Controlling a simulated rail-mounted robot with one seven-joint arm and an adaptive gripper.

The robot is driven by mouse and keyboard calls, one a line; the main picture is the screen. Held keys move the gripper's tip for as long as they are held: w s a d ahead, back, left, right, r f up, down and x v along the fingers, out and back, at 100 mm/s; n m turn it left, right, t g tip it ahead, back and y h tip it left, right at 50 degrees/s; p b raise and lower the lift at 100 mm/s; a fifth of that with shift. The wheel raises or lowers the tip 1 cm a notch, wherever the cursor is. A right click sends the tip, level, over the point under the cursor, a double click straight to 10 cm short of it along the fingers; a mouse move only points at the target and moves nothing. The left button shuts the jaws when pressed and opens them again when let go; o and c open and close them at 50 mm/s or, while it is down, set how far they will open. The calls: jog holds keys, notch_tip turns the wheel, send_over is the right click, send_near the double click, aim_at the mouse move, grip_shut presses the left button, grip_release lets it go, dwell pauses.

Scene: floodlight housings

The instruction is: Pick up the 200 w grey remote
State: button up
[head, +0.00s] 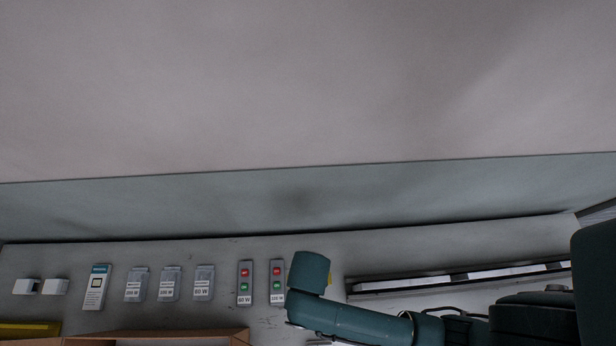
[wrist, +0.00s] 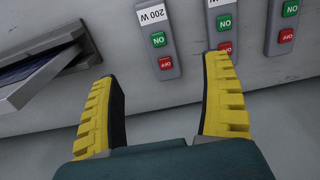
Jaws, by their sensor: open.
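The grey 200 W remote (wrist: 158,42) shows at the top of the wrist view, cut off by the frame edge. It has a white "200 W" label, a green ON button and a red OFF button, all upside down there. My gripper (wrist: 163,70) is open and empty, with its yellow fingers spread. In the picture, the near end of the remote lies between the fingertips, closer to the middle than to either finger. I cannot tell the height gap.
Similar grey remotes, 60 W (head: 245,283) and 100 W (head: 276,272), lie beside it. Farther left are several small grey boxes (head: 169,284), a white box (head: 97,287) and white blocks (head: 55,287). A dark-framed housing (wrist: 50,65) sits close to my left finger.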

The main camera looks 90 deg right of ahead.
notch_tip(320, 180, down, 7)
jog(key=shift+w+r+b, duration=0.1)
jog(key=shift+r+b, duration=0.05)
jog(key=shift+b, duration=0.45)
notch_tip(320, 180, down, 5)
jog(key=shift+d+f+b, duration=0.15)
jog(key=shift+b, duration=0.5)
jog(key=shift+s, duration=0.2)
jog(key=c, duration=1.3)
